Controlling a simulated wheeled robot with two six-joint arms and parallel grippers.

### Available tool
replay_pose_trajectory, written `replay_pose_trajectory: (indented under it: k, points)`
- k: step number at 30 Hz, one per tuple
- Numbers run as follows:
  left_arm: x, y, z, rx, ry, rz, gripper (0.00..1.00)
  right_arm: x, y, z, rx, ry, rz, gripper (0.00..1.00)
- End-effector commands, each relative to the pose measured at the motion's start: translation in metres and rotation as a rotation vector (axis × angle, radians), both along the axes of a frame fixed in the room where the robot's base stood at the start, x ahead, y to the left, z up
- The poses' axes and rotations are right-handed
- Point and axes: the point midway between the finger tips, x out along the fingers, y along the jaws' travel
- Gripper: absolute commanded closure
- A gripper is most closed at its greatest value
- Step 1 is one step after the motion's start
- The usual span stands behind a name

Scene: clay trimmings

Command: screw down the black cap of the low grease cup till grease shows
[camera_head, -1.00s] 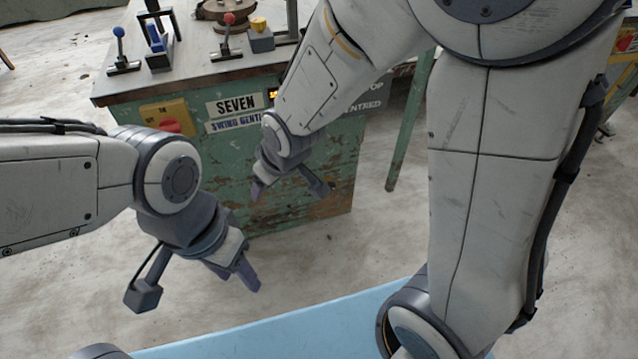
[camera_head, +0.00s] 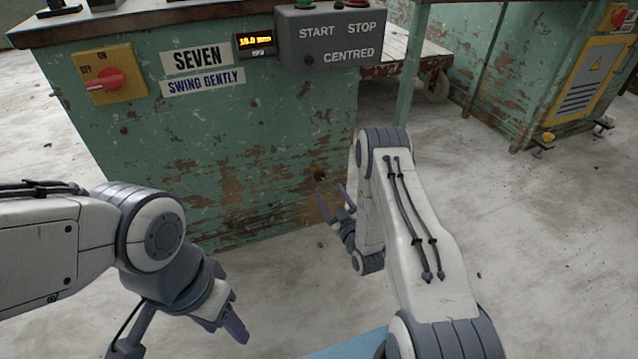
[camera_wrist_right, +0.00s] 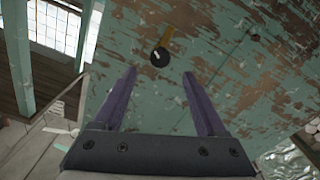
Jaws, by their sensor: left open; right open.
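The black cap (camera_wrist_right: 160,57) of the grease cup is round with a pale line on its face. It sits low on the green cabinet in the right wrist view, with a short ochre strip beside it. In the head view it is a small dark knob (camera_head: 320,175) on the cabinet's lower front. My right gripper (camera_head: 333,200) is open and empty before the cabinet. In the right wrist view the cap lies just beyond and between its fingertips (camera_wrist_right: 160,74), with no visible contact. My left gripper (camera_head: 237,332) is open, empty and pointing down at lower left. No grease can be made out.
The worn green cabinet (camera_head: 215,125) carries a red rotary switch (camera_head: 103,80), a lit display (camera_head: 256,41) and a START/STOP box (camera_head: 330,38). Its top edge overhangs above. A trolley (camera_head: 425,55) and another cabinet (camera_head: 560,75) stand to the right. The floor between is clear.

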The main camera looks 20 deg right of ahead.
Motion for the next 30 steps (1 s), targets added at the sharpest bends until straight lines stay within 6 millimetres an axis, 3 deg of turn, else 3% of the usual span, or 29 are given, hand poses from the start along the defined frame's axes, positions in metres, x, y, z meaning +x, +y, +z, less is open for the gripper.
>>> replay_pose_trajectory:
  k: [15, 28, 29, 30]
  points:
    - [0.0, 0.0, -0.047, 0.0, 0.0, 0.0, 0.5, 0.086, 0.004, -0.001, 0.0, -0.002, 0.002, 0.26]
    - [0.0, 0.0, -0.05, 0.0, 0.0, 0.0, 0.5, 0.098, 0.004, 0.002, 0.001, 0.001, 0.001, 0.26]
    - [0.0, 0.0, -0.05, 0.0, 0.0, 0.0, 0.5, 0.098, 0.004, 0.002, 0.001, 0.001, 0.001, 0.34]
    - [0.0, 0.0, -0.05, 0.0, 0.0, 0.0, 0.5, 0.098, 0.004, 0.002, 0.001, 0.001, 0.001, 0.49]
